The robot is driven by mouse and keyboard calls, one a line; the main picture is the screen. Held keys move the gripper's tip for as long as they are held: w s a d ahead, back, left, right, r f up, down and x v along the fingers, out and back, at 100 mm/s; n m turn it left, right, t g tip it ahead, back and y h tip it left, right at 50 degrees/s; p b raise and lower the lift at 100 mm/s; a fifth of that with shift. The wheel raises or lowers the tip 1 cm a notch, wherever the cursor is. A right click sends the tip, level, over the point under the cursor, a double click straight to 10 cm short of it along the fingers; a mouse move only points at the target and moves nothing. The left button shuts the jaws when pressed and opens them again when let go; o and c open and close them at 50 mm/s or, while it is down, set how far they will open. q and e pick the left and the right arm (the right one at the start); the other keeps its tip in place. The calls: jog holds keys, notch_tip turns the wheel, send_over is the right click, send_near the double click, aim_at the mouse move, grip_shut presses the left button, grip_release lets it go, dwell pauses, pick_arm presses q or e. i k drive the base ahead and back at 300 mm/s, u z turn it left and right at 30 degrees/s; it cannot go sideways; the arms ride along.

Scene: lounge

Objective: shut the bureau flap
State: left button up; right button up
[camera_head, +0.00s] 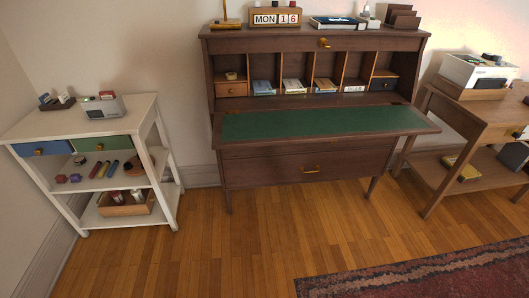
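The bureau (265,169) is dark brown wood and stands against the wall in the middle of the view. Its flap (320,123) is folded down level and shows a green inner surface with nothing lying on it. Behind the flap are open pigeonholes (294,72) with books and small drawers. A small brass knob (324,43) sits on the strip above the pigeonholes. The drawer below the flap has a brass handle (311,170) and is closed. Neither of my grippers is in view.
A white shelf cart (150,119) with small items stands on the left. A wooden side table (457,104) with a white box (478,70) stands on the right. A calendar block (275,17) and books top the bureau. The floor before it is clear up to a red rug (420,276).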

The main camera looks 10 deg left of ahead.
aim_at(233, 128)
jog(key=z, duration=0.4)
jog(key=k, duration=0.5)
jog(key=z, duration=0.9)
jog(key=i, duration=1.05)
jog(key=u, duration=1.1)
jog(key=i, duration=0.5)
jog(key=u, duration=0.55)
